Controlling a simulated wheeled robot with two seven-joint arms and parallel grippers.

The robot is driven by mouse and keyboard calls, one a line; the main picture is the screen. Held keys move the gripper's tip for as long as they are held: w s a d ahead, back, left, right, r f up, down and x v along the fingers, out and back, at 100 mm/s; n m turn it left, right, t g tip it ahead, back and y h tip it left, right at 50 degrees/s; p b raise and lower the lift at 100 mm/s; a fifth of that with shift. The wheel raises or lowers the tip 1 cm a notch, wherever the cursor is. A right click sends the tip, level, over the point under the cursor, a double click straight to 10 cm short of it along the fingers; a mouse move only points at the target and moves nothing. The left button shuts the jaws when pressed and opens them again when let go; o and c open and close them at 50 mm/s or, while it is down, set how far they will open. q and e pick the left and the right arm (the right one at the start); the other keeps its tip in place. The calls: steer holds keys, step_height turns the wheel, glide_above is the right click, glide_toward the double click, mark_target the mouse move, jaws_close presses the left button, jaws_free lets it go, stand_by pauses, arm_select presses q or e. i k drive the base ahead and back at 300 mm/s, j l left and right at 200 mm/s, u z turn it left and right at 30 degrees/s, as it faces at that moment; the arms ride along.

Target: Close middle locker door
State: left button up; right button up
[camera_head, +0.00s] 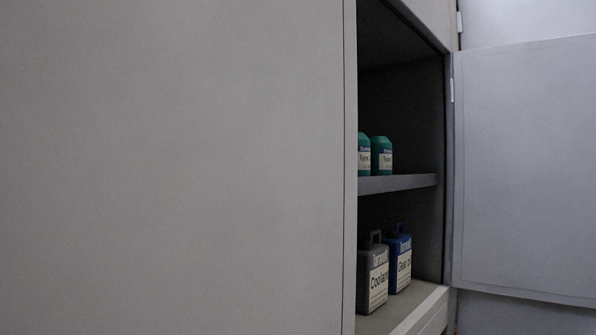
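A grey locker door (525,170) stands open on the right, hinged at the right side of a dark locker opening. Other panels show above and below it, so it appears to be the middle door. Its right end runs out of the picture. A large plain grey panel (170,170) fills the left of the view, and its vertical edge hides the left part of the opening. I cannot tell whether this panel is a second door standing open. Neither of my grippers is in view.
Inside the locker, two green bottles (382,156) stand on a shelf (400,183). A grey coolant jug (373,280) and a blue jug (398,260) stand on the locker floor below. An upper panel (520,20) shows above the open door.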

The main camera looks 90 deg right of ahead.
mark_target(524, 219)
steer(key=z, duration=3.75)
steer(key=i, duration=0.4)
steer(key=k, duration=0.45)
steer(key=i+l+z, duration=0.1)
steer(key=i+l, duration=0.2)
steer(key=l, duration=0.15)
steer(key=i+l+z, duration=0.1)
steer(key=i+l, duration=0.2)
steer(key=l, duration=0.15)
